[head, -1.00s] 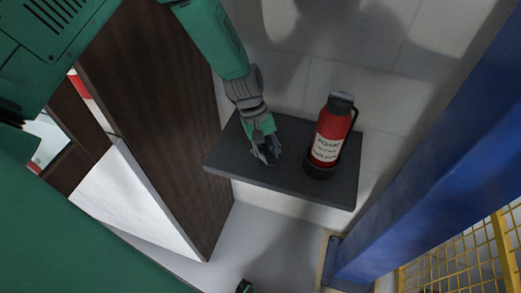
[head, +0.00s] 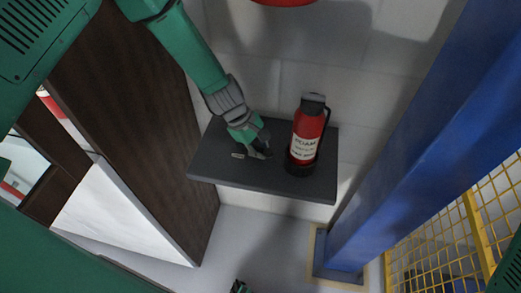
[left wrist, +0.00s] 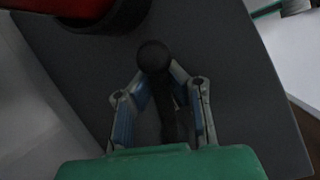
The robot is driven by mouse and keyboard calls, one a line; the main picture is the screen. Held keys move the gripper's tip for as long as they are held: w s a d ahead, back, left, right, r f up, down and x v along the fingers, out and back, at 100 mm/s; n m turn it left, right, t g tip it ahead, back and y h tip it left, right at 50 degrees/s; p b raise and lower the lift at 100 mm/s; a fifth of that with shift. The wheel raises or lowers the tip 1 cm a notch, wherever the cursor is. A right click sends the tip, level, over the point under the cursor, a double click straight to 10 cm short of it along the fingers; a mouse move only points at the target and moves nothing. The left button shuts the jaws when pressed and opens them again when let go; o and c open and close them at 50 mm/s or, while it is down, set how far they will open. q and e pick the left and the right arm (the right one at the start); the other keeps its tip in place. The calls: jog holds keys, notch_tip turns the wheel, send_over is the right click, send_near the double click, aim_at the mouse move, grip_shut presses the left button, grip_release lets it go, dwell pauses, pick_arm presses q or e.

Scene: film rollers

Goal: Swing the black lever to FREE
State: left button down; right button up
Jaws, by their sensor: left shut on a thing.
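The black lever (left wrist: 153,57) has a round knob and a shaft, seen in the left wrist view over a dark grey shelf (left wrist: 225,60). My left gripper (left wrist: 158,85) has its two fingers on either side of the shaft just below the knob and is shut on it. In the head view my left gripper (head: 262,152) is low over the shelf (head: 225,172), left of a red extinguisher. The lever is hard to make out there, dark against the shelf. No FREE marking can be read.
The red foam extinguisher (head: 306,135) stands upright on the shelf, close right of my left gripper. A dark brown panel (head: 130,110) is at the left, a blue post (head: 400,150) and yellow mesh (head: 440,235) at the right. A white block wall (head: 310,75) is behind.

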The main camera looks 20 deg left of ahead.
pick_arm(q)
jog(key=shift+w+d+r, duration=0.15)
jog(key=c, duration=1.6)
grip_release()
jog(key=shift+o, duration=0.6)
jog(key=v, duration=1.2)
